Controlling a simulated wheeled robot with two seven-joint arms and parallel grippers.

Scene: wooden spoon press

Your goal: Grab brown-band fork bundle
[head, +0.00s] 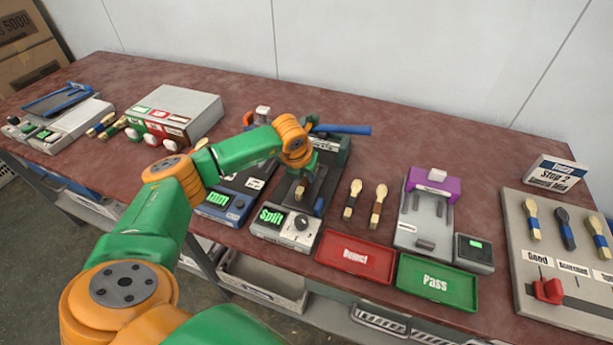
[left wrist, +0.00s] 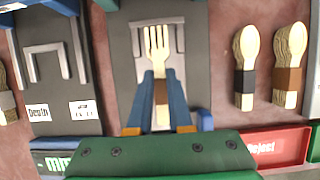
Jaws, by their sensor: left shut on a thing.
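The brown-band fork bundle (left wrist: 158,45) is pale wood and lies on the grey bed of the press marked Split (head: 285,232). Its tines point up in the left wrist view, and its brown band shows between my finger pads. My left gripper (left wrist: 160,85) is shut on the bundle around the band, with one blue finger on each side. In the head view my left gripper (head: 302,184) is over the press bed, and my arm hides part of the press. My right gripper is not in view.
A black-band bundle (head: 352,199) and a brown-band bundle (head: 378,206) lie right of the press. The red Reject tray (head: 355,254) and green Pass tray (head: 437,283) sit at the front edge. A grey fixture with a purple block (head: 433,186) and a sample board (head: 545,275) stand further right.

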